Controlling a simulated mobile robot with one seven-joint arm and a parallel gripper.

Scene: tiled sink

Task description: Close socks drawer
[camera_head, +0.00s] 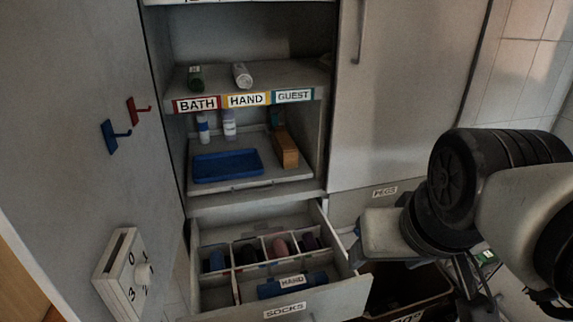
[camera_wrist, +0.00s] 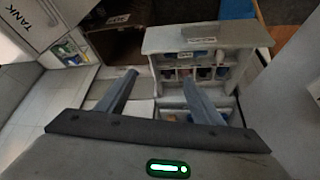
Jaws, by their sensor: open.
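The socks drawer (camera_head: 283,308) is pulled out at the bottom of the cabinet in the head view, its front labelled SOCKS. It holds rolled, sock-like items in divided compartments, with a blue item tagged HAND near the front. My gripper is at the drawer's right in the head view, its fingers not clearly seen there. In the wrist view my gripper (camera_wrist: 159,78) is open, with nothing between its two fingers. What appears to be the same divided drawer (camera_wrist: 250,36) lies beyond the fingers, toward the right. I see no contact with it.
Above are shelves labelled BATH, HAND and GUEST (camera_head: 292,96), with a blue tray (camera_head: 227,166) and a brown box (camera_head: 286,150) below them. A dial panel (camera_head: 122,268) is at the left. An open bin (camera_head: 407,284) stands right of the drawer, below my arm.

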